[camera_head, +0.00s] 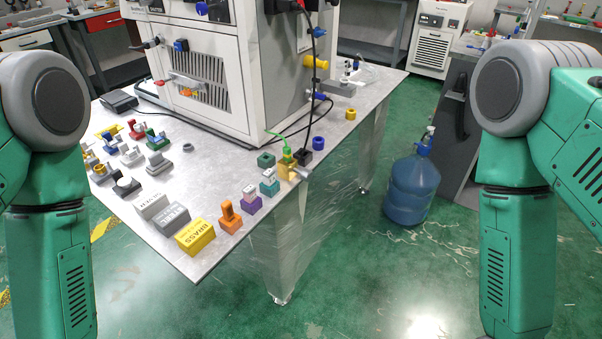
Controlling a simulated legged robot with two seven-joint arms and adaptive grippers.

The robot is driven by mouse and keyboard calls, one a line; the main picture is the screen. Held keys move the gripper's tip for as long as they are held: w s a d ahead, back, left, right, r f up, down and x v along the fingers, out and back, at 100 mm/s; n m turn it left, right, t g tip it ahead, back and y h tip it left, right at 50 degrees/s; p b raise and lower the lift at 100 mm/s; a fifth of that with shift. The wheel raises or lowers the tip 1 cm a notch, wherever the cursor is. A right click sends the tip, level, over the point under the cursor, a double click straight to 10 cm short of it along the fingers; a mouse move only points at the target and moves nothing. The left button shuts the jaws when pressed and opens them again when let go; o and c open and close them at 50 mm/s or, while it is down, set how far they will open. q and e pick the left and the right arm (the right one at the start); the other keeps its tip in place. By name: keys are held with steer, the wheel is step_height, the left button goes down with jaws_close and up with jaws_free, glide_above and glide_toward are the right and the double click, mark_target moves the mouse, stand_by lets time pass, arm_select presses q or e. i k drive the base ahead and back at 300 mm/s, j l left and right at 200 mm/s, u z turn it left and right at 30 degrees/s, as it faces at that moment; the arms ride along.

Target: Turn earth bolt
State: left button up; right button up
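A brass-coloured block (288,170) sits at the right edge of the grey table (200,258). A grey bolt-like piece (301,171) sticks out from its right side; I take this to be the earth bolt, but it is small and I cannot be sure. A bright green piece with a thin green wire (287,153) stands on top of the block. A black connector (304,157) with a black cable is right behind it. My two green arms hang down at the left and right of the view. Both grippers are below the frame and hidden.
A white machine cabinet (213,80) stands on the table. A blue water bottle (411,187) stands on the floor at right. The floor in front is clear.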

mark_target(306, 174)
steer(key=i+l+u, duration=0.45)
steer(key=l+u, duration=0.25)
steer(key=l, duration=0.15)
steer(key=i+l+u, duration=0.15)
steer(key=l+u, duration=0.2)
steer(key=l, duration=0.15)
steer(key=l+u, duration=0.35)
steer(key=l, duration=0.2)
steer(key=l+u, duration=0.35)
steer(key=l, duration=0.2)
steer(key=i, duration=0.05)
